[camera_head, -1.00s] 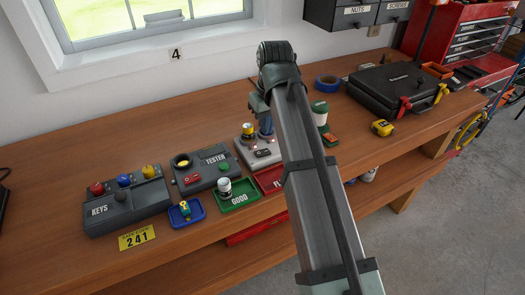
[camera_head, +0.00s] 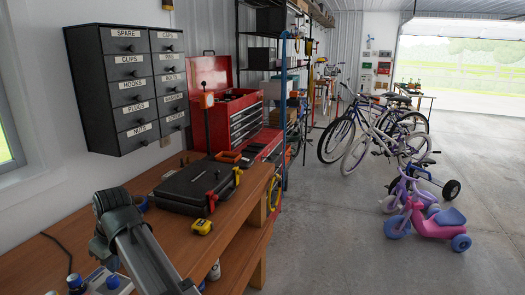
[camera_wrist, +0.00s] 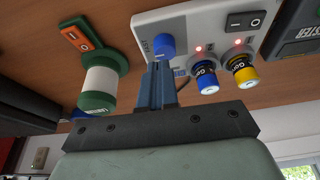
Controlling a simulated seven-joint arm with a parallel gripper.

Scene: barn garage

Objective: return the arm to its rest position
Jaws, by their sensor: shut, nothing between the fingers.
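My gripper (camera_wrist: 158,84) points at the bench in the wrist view. Its two fingers are together with nothing held between them. Their tips appear close to a blue knob (camera_wrist: 160,45) on a grey charger box (camera_wrist: 207,28); I cannot tell whether they touch it. A blue-banded cell (camera_wrist: 205,78) and a yellow-banded cell (camera_wrist: 242,70) stand in the box, each beside a lit red light. My arm (camera_head: 145,255) shows at the lower left of the head view, over the bench; the gripper's fingers are hidden there.
A green and white cylinder (camera_wrist: 99,92) and an orange switch (camera_wrist: 75,38) are left of the box. In the head view, a black case (camera_head: 195,187) and a yellow tape measure (camera_head: 201,227) lie on the bench (camera_head: 232,213). Dark drawers (camera_head: 128,88) hang above.

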